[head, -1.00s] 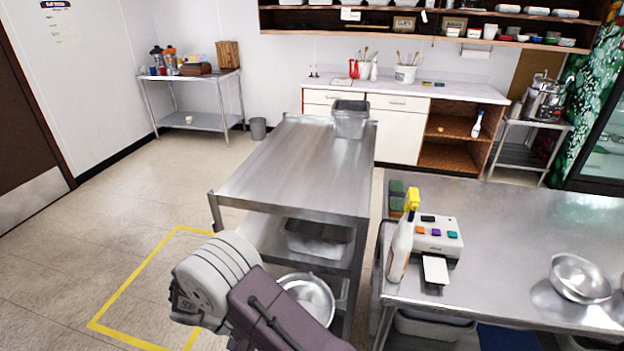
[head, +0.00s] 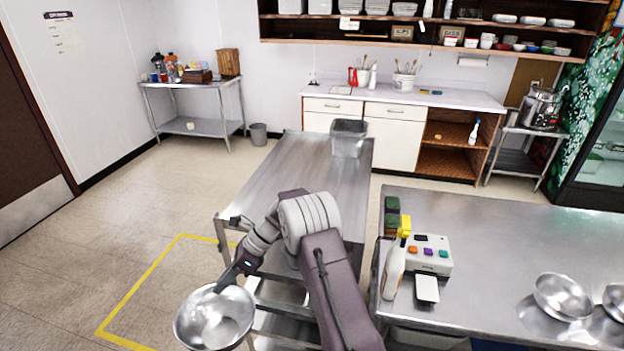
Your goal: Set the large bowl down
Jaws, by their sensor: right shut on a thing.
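The large bowl (head: 212,322) is a shiny steel bowl at the bottom of the head view, left of centre. My right gripper (head: 228,280) is shut on its upper rim. The bowl hangs in front of the steel cart (head: 268,187), tilted so that its inside shows, with the yellow-marked floor behind it on the left. It looks apart from the cart's top. My right arm crosses the cart's front and hides part of its shelves. My left gripper is not in view.
A grey bin (head: 348,138) stands at the cart top's far end; the rest of the top is mostly bare. The right steel table (head: 500,235) holds a spray bottle (head: 393,270), a white device (head: 428,255) and steel bowls (head: 563,297). Yellow tape (head: 140,283) marks the floor.

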